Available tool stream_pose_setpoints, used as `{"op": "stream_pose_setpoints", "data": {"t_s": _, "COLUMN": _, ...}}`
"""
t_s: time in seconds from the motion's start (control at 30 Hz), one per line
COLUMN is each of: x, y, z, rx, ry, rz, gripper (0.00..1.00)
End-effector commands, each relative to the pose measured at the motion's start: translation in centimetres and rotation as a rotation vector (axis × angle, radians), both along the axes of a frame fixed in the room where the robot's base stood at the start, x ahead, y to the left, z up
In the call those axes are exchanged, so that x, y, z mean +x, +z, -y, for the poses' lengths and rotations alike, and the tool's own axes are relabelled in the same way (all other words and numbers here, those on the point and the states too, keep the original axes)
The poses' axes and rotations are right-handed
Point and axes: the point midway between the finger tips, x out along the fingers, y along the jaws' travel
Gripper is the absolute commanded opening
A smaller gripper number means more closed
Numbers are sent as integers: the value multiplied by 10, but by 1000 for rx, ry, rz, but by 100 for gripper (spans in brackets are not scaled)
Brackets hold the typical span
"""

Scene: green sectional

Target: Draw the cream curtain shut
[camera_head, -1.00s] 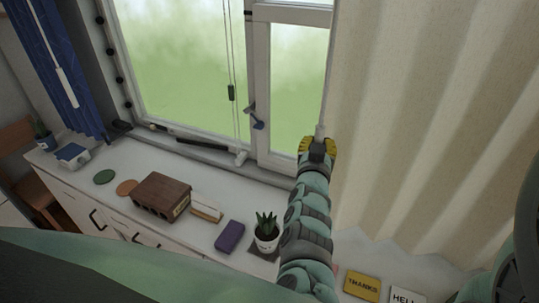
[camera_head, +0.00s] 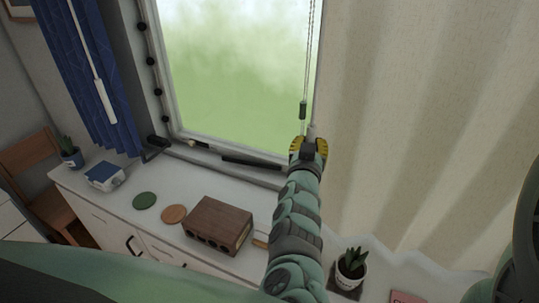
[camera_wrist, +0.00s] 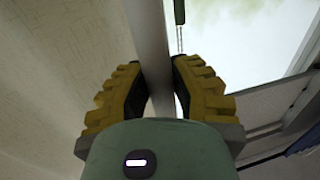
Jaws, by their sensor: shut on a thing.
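The cream curtain (camera_head: 420,120) hangs in folds over the right part of the window, its left edge near the middle of the head view. It also fills the left of the wrist view (camera_wrist: 60,60). My gripper (camera_head: 309,148) is at that edge, in front of the window. In the wrist view, its yellow-padded fingers (camera_wrist: 158,85) are shut on a pale upright rod (camera_wrist: 150,35) beside the curtain edge. The window glass (camera_head: 235,70) shows uncovered left of the curtain.
Below the window, a white cabinet top (camera_head: 185,185) holds a brown wooden box (camera_head: 218,222), green and orange discs, and a potted succulent (camera_head: 350,268). A blue curtain (camera_head: 85,70) hangs at the far left. A chair (camera_head: 38,170) stands beside the cabinet.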

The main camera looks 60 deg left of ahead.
Motion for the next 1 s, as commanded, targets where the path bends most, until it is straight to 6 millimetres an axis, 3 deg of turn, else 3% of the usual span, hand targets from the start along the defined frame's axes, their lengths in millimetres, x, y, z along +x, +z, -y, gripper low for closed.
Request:
{"op": "stream_pose_setpoints", "data": {"t_s": 0.47, "x": -3, "y": -1, "z": -2, "rx": -2, "ry": 8, "rz": -2, "gripper": 0}}
{"op": "stream_pose_setpoints", "data": {"t_s": 0.5, "x": -3, "y": -1, "z": -2, "rx": -2, "ry": 8, "rz": -2, "gripper": 24}}
{"op": "stream_pose_setpoints", "data": {"t_s": 0.7, "x": -3, "y": -1, "z": -2, "rx": -1, "ry": 7, "rz": -1, "gripper": 45}}
{"op": "stream_pose_setpoints", "data": {"t_s": 0.8, "x": -2, "y": 0, "z": -1, "rx": 0, "ry": 5, "rz": -1, "gripper": 54}}
{"op": "stream_pose_setpoints", "data": {"t_s": 1.0, "x": -2, "y": 0, "z": -1, "rx": 0, "ry": 4, "rz": 0, "gripper": 54}}
